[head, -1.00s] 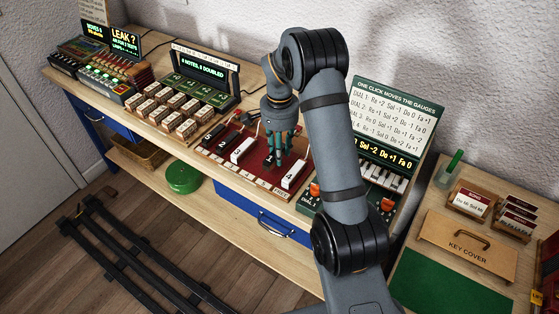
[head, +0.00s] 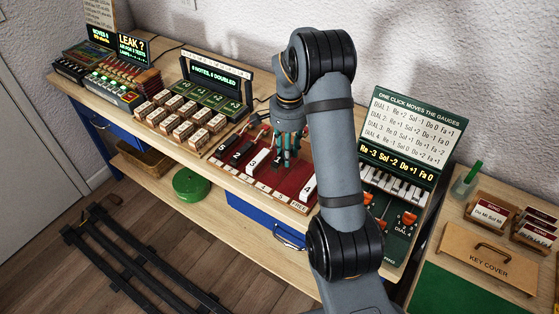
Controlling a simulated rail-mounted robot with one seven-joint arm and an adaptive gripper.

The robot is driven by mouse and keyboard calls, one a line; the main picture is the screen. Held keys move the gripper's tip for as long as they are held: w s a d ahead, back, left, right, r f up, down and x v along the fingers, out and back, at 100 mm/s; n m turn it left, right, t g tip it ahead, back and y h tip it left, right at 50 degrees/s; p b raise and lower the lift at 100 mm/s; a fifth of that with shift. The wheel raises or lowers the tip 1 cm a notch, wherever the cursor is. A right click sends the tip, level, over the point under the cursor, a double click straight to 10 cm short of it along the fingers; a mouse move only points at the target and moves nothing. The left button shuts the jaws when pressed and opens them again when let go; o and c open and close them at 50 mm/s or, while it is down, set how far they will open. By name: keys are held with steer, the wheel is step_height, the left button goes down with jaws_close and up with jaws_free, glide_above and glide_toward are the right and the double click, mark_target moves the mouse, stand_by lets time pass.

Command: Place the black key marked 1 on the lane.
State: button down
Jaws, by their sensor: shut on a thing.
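The red key board (head: 285,189) lies on the wooden bench, with a pale labelled strip along its front edge. My gripper (head: 287,160) is over the middle of the board, fingers pointing down. It is shut on the black key marked 1 (head: 278,164), which is partly hidden by the fingers. I cannot tell whether this key touches the board. A white key marked 3 (head: 257,160) lies just left of it, and black keys marked 2 (head: 237,151) and 5 (head: 222,155) lie farther left. A white key marked 4 (head: 308,188) is at the right.
Wooden stamped blocks (head: 185,125) stand left of the board, before a lit display (head: 215,72). A green dial panel (head: 405,140) with a small keyboard stands at right, partly behind my arm. The key cover (head: 487,258) lies on the right bench.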

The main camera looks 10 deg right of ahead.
steer(key=shift+w+a+f, duration=0.25)
steer(key=shift+a+f, duration=0.05)
steer(key=shift+a, duration=0.15)
steer(key=shift+w+a+f, duration=0.2)
steer(key=shift+a+f, duration=0.05)
steer(key=shift+a, duration=0.2)
steer(key=shift+f, duration=0.2)
steer(key=shift+a+f+p, duration=0.1)
steer(key=shift+f+p, duration=0.5)
steer(key=shift+f, duration=1.3)
steer(key=shift+f, duration=0.2)
steer(key=c, duration=1.4)
jaws_free()
steer(key=shift+o, duration=0.2)
steer(key=shift+r, duration=0.15)
step_height(320, 180, up, 12)
steer(key=shift+r, duration=0.1)
